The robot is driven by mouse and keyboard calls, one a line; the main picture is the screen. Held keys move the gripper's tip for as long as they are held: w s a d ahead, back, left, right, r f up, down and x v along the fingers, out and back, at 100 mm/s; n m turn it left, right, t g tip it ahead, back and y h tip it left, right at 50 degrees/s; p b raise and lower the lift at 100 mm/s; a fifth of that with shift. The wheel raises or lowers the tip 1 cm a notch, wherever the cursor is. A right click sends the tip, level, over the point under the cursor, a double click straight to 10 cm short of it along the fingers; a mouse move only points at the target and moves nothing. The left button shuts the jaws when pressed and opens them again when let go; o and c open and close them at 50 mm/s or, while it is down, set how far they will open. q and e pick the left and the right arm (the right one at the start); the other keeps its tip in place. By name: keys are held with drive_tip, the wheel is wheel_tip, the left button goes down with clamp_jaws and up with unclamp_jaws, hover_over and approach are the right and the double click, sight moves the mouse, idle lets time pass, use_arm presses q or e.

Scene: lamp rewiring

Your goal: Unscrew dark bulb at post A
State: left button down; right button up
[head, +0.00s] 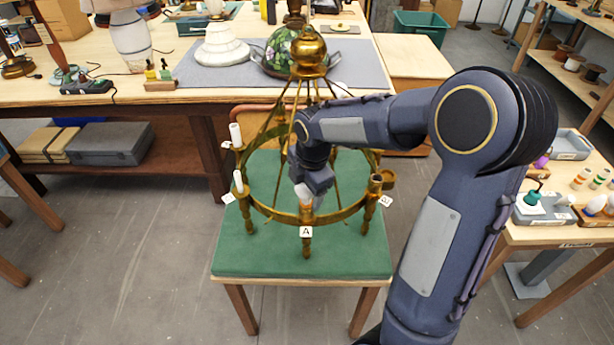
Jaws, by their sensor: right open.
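A brass chandelier (258,207) with a round ring and several posts stands on a green-topped stand. Post A (306,218) is at the front of the ring, above a white tag marked A (306,232). My right gripper (305,196) points down right at the top of post A and is open. A small pale piece shows at its tip; I cannot tell whether it is the bulb or part of the gripper. The dark bulb is mostly hidden there. My left gripper is not in view.
White candle-like pieces stand on the ring's left posts (236,135); the right post (376,183) has a dark open top. Brass rods rise to a ball (309,52). A workbench (190,92) stands behind; a side table with trays (543,207) is at right.

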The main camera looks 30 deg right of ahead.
drive_tip(key=shift+w+f, duration=0.1)
drive_tip(key=shift+f, duration=0.7)
drive_tip(key=c, duration=1.1)
drive_tip(key=o, duration=0.3)
drive_tip(key=shift+c, duration=1)
drive_tip(key=n, duration=0.4)
drive_tip(key=shift+y+p, duration=0.3)
drive_tip(key=n, duration=0.4)
drive_tip(key=shift+y, duration=0.4)
